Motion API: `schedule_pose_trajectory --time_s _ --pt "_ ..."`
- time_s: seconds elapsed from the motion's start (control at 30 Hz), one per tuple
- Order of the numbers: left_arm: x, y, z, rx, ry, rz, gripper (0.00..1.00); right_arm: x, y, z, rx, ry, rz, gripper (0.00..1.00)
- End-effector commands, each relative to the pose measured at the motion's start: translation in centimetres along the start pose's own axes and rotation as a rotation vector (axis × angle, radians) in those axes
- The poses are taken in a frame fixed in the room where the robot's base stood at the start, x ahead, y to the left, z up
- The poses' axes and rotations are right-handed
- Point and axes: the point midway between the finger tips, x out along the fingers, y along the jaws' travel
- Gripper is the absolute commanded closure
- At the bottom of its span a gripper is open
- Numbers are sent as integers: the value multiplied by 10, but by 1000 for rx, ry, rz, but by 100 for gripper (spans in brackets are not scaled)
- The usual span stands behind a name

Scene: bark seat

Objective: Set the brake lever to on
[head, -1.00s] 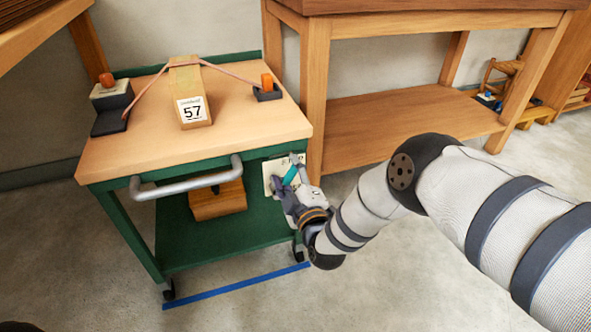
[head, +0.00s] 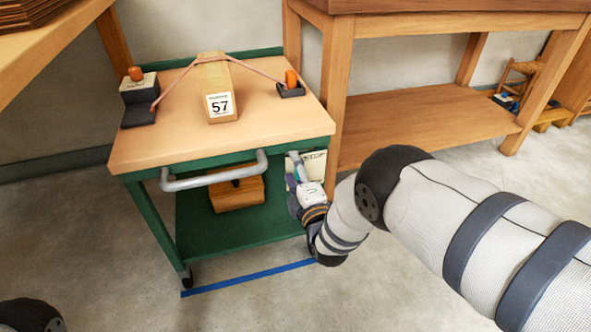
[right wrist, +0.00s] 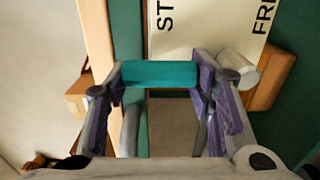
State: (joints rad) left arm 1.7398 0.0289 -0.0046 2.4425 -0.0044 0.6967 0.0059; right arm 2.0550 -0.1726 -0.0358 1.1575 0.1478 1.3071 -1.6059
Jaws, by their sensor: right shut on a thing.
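The brake lever's teal grip (right wrist: 160,74) lies across between the two fingers of my right gripper (right wrist: 158,80) in the right wrist view. My right gripper (head: 297,172) is shut on it at the cart's right front corner in the head view, where fingers mostly hide the lever. A pale label plate (head: 315,164) is beside the gripper; it also shows in the right wrist view (right wrist: 205,28), with cut-off words starting "ST" and "FR". The green cart (head: 225,240) has a wooden top. My left gripper is not in view.
A grey push handle (head: 215,178) sticks out at the cart's front, left of my gripper. A box marked 57 (head: 218,85) is strapped on top. A wooden bench (head: 430,120) stands close on the right. Blue tape (head: 250,276) marks the floor.

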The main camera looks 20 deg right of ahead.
Motion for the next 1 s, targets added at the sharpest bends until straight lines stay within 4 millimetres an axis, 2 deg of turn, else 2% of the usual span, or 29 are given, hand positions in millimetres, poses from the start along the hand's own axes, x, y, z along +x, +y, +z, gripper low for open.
schedule_pose_trajectory --time_s 0.4,0.43,0.47,0.8,0.87,1.0 --pt "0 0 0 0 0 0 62 0 0 1 -14 -1 1 100" --pt "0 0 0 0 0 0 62 0 0 1 -14 -1 1 47" --pt "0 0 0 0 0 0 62 0 0 1 -14 -1 1 42" --pt "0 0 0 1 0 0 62 -4 -1 0 -10 1 -1 42" --pt "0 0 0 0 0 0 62 -12 -1 0 -10 1 -3 42" --pt "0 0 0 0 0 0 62 -47 -2 0 -12 1 -7 42"
